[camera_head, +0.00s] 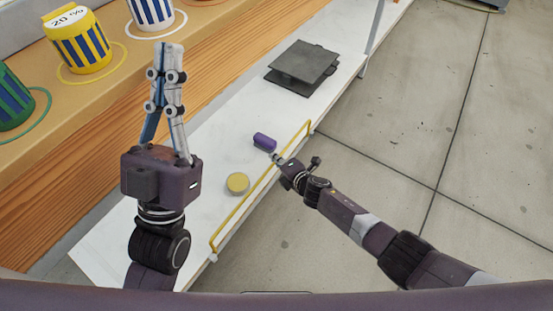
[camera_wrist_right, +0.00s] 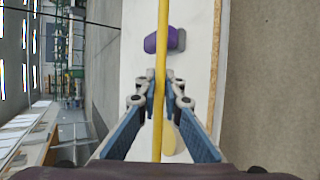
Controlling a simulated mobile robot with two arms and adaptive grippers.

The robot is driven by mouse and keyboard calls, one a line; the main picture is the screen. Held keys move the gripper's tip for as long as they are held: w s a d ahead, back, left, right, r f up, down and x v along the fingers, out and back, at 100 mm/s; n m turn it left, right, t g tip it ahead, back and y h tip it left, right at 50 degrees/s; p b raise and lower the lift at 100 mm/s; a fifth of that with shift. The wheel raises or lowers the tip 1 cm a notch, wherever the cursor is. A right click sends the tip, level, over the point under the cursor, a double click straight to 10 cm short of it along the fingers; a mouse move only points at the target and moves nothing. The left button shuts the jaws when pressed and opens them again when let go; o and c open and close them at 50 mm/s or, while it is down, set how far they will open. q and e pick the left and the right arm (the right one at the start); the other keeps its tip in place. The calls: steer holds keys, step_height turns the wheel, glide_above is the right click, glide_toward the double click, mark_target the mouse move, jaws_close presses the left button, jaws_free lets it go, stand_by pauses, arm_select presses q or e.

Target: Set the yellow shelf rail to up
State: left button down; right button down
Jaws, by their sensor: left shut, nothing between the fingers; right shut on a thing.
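The yellow shelf rail (camera_head: 239,210) is a thin bar with bent ends along the right edge of the white shelf. Its bar appears slightly above the shelf surface. My right gripper (camera_head: 274,156) reaches in from the right and is shut on the rail's middle to far part. In the right wrist view the rail (camera_wrist_right: 161,35) runs lengthwise through the picture, between the closed fingers (camera_wrist_right: 159,80). My left gripper (camera_head: 172,46) points up the picture, shut and empty, over the shelf's left side, away from the rail.
On the white shelf (camera_head: 200,215) are a purple object (camera_head: 264,141) close to my right gripper, a round yellow disc (camera_head: 237,183) and a dark grey plate-like item (camera_head: 303,65). A wooden ledge at left holds striped cups (camera_head: 80,45). Open floor (camera_head: 460,120) lies right.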

steer(key=c, duration=2.1)
jaws_free()
steer(key=shift+a+r, duration=0.2)
steer(key=shift+r, duration=0.05)
steer(key=shift+o, duration=0.3)
steer(key=shift+d+f, duration=0.1)
steer(key=shift+s+d+r, duration=0.15)
steer(key=shift+d+r, duration=0.1)
steer(key=shift+d, duration=0.1)
steer(key=v, duration=1.1)
steer(key=shift+s, duration=0.15)
